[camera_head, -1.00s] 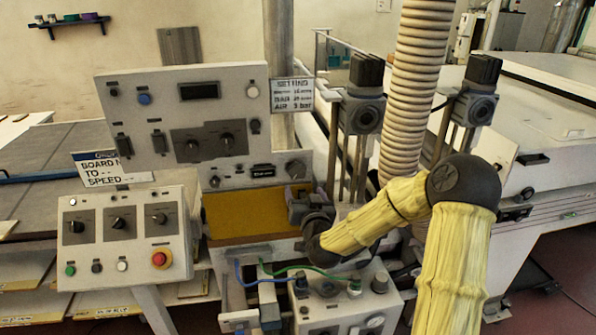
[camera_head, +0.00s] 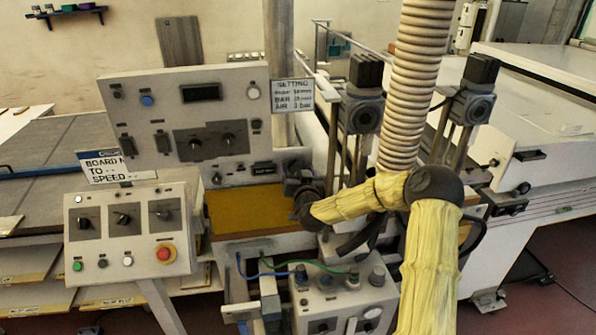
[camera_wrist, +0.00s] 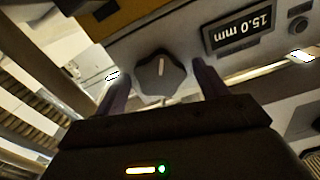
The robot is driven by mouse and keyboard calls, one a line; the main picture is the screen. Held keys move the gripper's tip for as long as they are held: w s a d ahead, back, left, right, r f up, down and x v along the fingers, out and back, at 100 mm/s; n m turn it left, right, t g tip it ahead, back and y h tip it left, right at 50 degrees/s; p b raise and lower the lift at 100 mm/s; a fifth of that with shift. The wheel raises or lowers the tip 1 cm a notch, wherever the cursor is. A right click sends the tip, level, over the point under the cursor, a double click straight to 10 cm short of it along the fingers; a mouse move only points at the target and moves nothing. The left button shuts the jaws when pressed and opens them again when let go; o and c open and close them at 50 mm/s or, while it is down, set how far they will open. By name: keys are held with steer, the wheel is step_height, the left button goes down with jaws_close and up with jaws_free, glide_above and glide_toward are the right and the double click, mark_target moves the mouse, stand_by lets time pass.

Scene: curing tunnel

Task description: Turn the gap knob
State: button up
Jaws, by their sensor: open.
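The gap knob (camera_wrist: 158,74) is a dark, lobed knob with a pale pointer line, on a light panel in the wrist view. Beside it a small display (camera_wrist: 240,32) reads 15.0 mm, upside down in this view. My gripper (camera_wrist: 161,88) is open, with one finger on each side of the knob. I cannot tell whether either finger touches it. In the head view my gripper (camera_head: 302,184) is at the right end of the lower panel strip and hides the knob. The same display (camera_head: 263,169) shows there, too small to read.
A control box with a red stop button (camera_head: 165,253) stands at the left. A valve box (camera_head: 342,302) with cables and hoses is below my arm. A ribbed duct (camera_head: 411,85) and camera-like posts (camera_head: 361,108) rise close to my arm.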

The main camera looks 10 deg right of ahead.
steer(key=shift+c, duration=0.4)
steer(key=c, duration=0.9)
steer(key=shift+f+b, duration=0.1)
steer(key=shift+b, duration=0.35)
steer(key=m+b, duration=0.2)
steer(key=b, duration=0.1)
steer(key=shift+f+m, duration=0.1)
steer(key=shift+m, duration=0.2)
steer(key=shift+m+b, duration=1.2)
steer(key=shift+b, duration=0.05)
steer(key=shift+m+b, duration=0.3)
steer(key=shift+m, duration=0.1)
steer(key=shift+r, duration=0.2)
